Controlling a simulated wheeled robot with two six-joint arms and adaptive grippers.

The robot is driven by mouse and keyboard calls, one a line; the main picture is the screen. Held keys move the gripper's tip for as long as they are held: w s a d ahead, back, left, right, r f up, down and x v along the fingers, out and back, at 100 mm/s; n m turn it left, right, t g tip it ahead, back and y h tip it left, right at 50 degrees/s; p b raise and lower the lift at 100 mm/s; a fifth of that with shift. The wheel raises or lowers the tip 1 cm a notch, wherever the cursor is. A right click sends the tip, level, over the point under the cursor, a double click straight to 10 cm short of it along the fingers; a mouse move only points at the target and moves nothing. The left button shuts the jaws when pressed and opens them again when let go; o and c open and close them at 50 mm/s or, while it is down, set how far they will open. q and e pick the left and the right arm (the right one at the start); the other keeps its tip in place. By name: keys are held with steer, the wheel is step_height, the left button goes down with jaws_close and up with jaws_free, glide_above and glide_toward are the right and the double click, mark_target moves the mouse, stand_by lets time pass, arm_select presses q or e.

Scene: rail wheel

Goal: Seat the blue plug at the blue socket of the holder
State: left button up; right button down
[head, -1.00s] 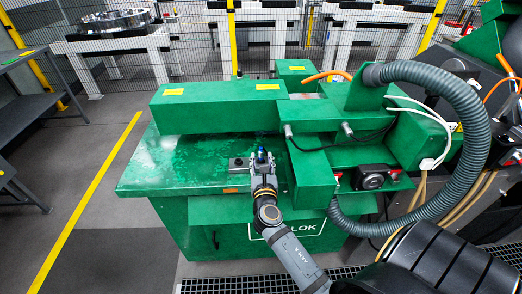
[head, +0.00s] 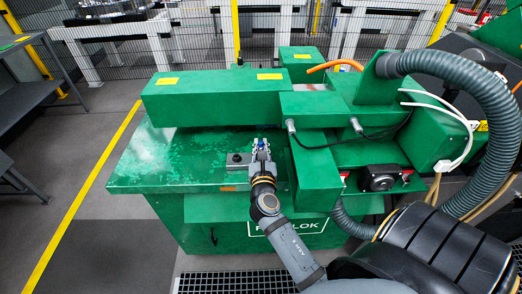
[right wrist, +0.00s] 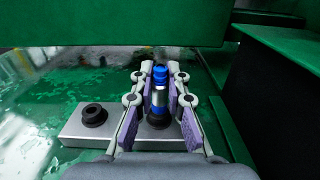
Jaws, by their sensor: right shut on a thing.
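The blue plug (right wrist: 159,78) has a blue top and a silver and dark lower body. My right gripper (right wrist: 158,76), with purple pads, is around it and shut on it. The plug looks roughly upright over a black ring on the grey metal holder (right wrist: 75,131); I cannot tell whether its end is inside the ring. In the head view, the holder (head: 236,161) lies on the green machine table, and my right gripper (head: 262,147) reaches over its right part. My left gripper is not in view.
A black round socket (right wrist: 94,115) stands open on the holder's left part. A long green beam (head: 212,102) crosses behind the holder, and a green block (head: 317,178) stands close on the right. The green table top (head: 160,163) is clear to the left.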

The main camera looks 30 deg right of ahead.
steer(key=shift+s+a, duration=0.1)
steer(key=shift+s, duration=0.05)
steer(key=shift+r, duration=0.3)
step_height(320, 180, up, 12)
steer(key=p, duration=0.6)
step_height(320, 180, up, 16)
steer(key=f+p, duration=0.1)
steer(key=p, duration=0.2)
glide_above(261, 143)
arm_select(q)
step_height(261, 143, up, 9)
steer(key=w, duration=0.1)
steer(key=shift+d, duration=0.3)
arm_select(e)
steer(key=shift+r, duration=0.25)
steer(key=c, duration=2)
jaws_free()
jaws_close()
